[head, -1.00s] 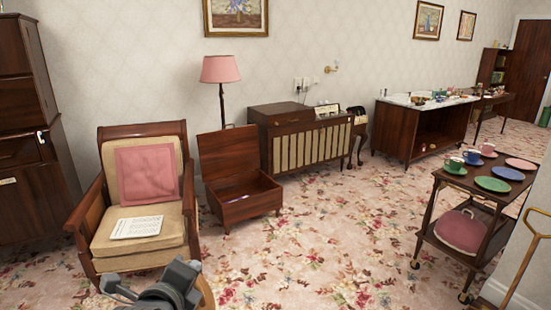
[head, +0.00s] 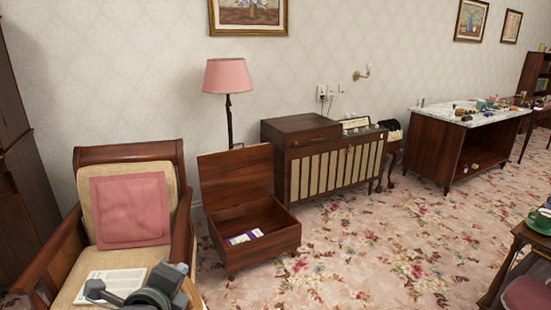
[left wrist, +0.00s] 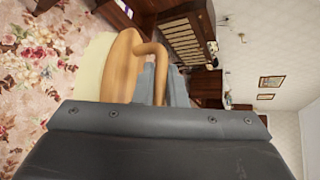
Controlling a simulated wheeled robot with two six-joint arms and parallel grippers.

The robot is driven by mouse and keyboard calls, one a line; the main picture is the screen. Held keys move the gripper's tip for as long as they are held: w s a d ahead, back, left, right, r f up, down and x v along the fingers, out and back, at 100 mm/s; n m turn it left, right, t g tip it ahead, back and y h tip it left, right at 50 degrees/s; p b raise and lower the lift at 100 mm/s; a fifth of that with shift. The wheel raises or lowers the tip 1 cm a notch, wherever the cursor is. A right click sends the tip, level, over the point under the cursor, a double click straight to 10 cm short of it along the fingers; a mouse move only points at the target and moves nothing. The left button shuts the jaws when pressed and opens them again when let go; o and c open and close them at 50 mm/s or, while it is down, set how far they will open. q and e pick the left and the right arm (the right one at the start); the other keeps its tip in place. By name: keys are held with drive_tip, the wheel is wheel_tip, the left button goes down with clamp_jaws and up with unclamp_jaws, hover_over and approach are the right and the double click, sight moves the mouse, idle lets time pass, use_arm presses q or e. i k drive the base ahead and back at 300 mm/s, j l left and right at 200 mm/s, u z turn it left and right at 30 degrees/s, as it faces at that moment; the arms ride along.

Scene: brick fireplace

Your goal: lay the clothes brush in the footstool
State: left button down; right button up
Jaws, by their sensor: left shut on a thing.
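The footstool (head: 250,237) is a low dark wooden box on short legs, and its lid (head: 237,176) stands open against the wall side. A white and purple item (head: 244,237) lies inside it. My left gripper (left wrist: 158,85) is shut on the clothes brush (left wrist: 124,62), which has a tan wooden body, a curved handle and pale bristles. In the head view my left arm shows at the bottom left, in front of the armchair and on the near side of the footstool. My right gripper is not in view.
An armchair (head: 153,260) with a pink cushion (head: 131,208) and papers (head: 110,285) stands left of the footstool. A lamp (head: 228,78) and a radiogram cabinet (head: 330,165) are behind it. A trolley (head: 515,255) is at right. The floral carpet (head: 370,255) between is clear.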

sight(273, 230)
drive_tip(key=i+z, duration=0.25)
drive_tip(key=i, duration=0.15)
drive_tip(key=i+j+z, duration=0.2)
drive_tip(key=i, duration=0.2)
drive_tip(key=i+j+z, duration=0.1)
drive_tip(key=i+z, duration=0.15)
drive_tip(key=i, duration=0.2)
drive_tip(key=i+j+z, duration=0.3)
drive_tip(key=i+j, duration=0.15)
drive_tip(key=i+j+z, duration=0.15)
drive_tip(key=j, duration=0.25)
drive_tip(key=i+j+z, duration=0.1)
drive_tip(key=i+j, duration=0.2)
drive_tip(key=i+j+z, duration=0.1)
drive_tip(key=j, duration=0.3)
drive_tip(key=i+j+z, duration=0.1)
drive_tip(key=i+j, duration=0.2)
drive_tip(key=j, duration=0.6)
drive_tip(key=i+z, duration=0.05)
drive_tip(key=i, duration=0.05)
